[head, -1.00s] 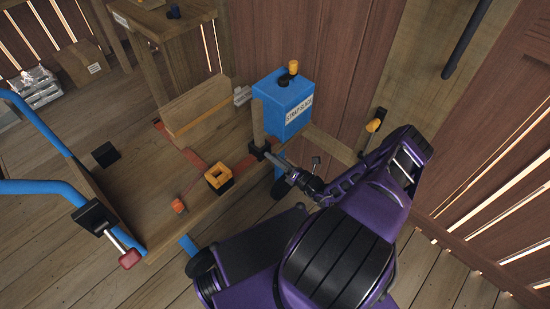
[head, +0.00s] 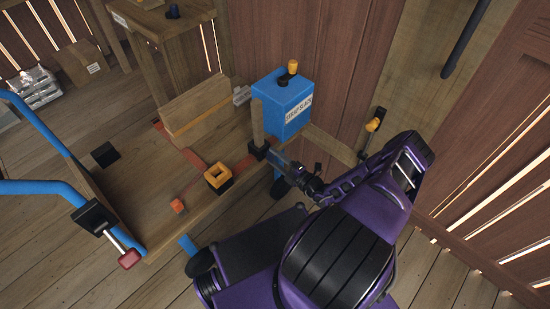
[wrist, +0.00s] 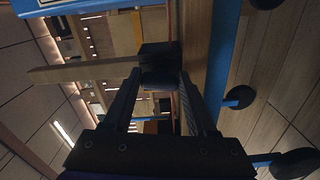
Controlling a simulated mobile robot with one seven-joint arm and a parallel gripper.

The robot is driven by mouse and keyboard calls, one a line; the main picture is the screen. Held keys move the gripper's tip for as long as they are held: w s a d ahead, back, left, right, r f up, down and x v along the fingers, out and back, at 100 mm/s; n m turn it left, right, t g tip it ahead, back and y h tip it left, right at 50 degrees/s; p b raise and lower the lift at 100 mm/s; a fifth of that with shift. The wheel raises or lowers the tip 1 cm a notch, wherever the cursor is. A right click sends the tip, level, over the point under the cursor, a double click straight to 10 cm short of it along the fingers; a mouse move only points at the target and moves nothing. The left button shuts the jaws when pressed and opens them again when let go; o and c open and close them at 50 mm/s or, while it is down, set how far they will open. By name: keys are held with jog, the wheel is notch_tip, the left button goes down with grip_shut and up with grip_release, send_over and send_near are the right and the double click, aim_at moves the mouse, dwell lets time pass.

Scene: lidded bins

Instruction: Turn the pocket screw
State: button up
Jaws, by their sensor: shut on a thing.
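A wooden post (head: 258,122) stands upright in a black pocket bracket (head: 259,150) on the near edge of a wooden cart deck, beside a blue box. In the wrist view the black block of the bracket (wrist: 157,52) sits just beyond my fingertips, with the post (wrist: 85,71) running into it. A dark rounded screw knob (wrist: 158,79) projects from the block toward me. My gripper (wrist: 158,84) is shut on this knob, one finger on each side. In the head view my gripper (head: 275,157) reaches the bracket from the right; the knob is hidden there.
The blue box (head: 284,103) is labelled and has a yellow-topped knob. An orange ratchet (head: 218,177) and strap lie on the cart deck (head: 130,200). Blue rails (head: 35,187) rise at left.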

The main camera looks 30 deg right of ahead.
jog(key=shift+f+m, duration=0.1)
jog(key=shift+m, duration=0.7)
jog(key=o, duration=1.4)
jog(key=shift+c, duration=0.2)
jog(key=shift+s, duration=0.15)
jog(key=v, duration=1.7)
